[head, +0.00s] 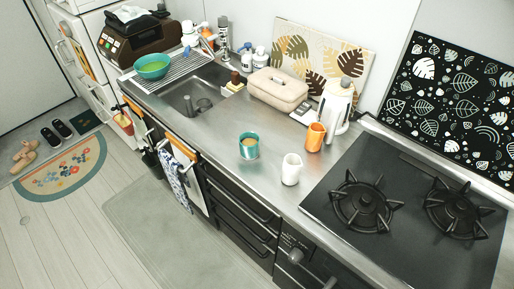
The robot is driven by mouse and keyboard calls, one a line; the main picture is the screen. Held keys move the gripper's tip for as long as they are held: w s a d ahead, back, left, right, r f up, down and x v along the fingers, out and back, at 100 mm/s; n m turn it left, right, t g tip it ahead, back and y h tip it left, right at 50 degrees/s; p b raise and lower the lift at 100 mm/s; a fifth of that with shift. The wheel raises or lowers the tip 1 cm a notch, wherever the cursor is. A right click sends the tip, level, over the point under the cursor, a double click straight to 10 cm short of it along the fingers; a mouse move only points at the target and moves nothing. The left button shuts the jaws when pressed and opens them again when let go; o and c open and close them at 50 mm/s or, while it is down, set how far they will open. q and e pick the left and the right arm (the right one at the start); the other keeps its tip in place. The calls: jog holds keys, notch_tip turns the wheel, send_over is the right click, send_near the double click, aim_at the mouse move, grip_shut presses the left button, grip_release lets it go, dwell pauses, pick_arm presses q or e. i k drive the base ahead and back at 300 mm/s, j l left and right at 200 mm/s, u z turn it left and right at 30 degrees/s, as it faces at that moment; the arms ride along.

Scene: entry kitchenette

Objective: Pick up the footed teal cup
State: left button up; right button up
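A teal cup (249,152) stands upright on the steel counter (222,140), left of a white cup. It has a pale tan inside or content. Its foot is too small to make out clearly. A larger teal bowl (152,70), green inside, sits on the drying rack at the left of the sink. Neither of my grippers shows in the head view, and nothing is touching the teal cup.
Close to the teal cup stand a white cup (291,169), an orange cup (315,137) and a white kettle (335,105). A beige box (277,90) sits behind. The sink (196,95) is left, the black stove (405,205) right. Counter around the cup's left and front is clear.

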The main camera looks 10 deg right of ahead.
aim_at(249, 141)
jog(key=j+z, duration=0.15)
jog(key=z, duration=0.2)
jog(key=j+z, duration=0.15)
jog(key=z, duration=0.25)
jog(key=j+z, duration=0.15)
jog(key=z, duration=0.2)
jog(key=j+z, duration=0.2)
jog(key=j, duration=0.25)
jog(key=k+j+z, duration=0.15)
jog(key=j, duration=0.35)
jog(key=j+z, duration=0.2)
jog(key=j, duration=0.25)
jog(key=k+j, duration=0.1)
jog(key=j, duration=0.15)
jog(key=k+j, duration=0.1)
jog(key=j, duration=0.15)
